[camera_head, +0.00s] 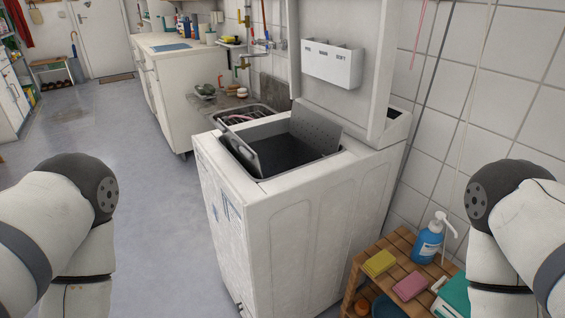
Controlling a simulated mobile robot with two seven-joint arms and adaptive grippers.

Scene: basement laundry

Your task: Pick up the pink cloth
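A small pink folded cloth or sponge (410,286) lies flat on the slatted wooden shelf (398,247) at the lower right. I cannot tell for sure whether it is cloth. A yellow piece (379,263) of similar shape lies just left of it. Links of both my arms show at the lower left and lower right, but neither gripper is in view. Nothing visible touches the pink piece.
A white top-loading washer (305,225) stands in the middle with its lid up and drum flaps open. A blue pump bottle (429,242) stands behind the pink piece, and a green-and-white box (455,294) lies to its right. Open floor (150,215) lies left of the washer.

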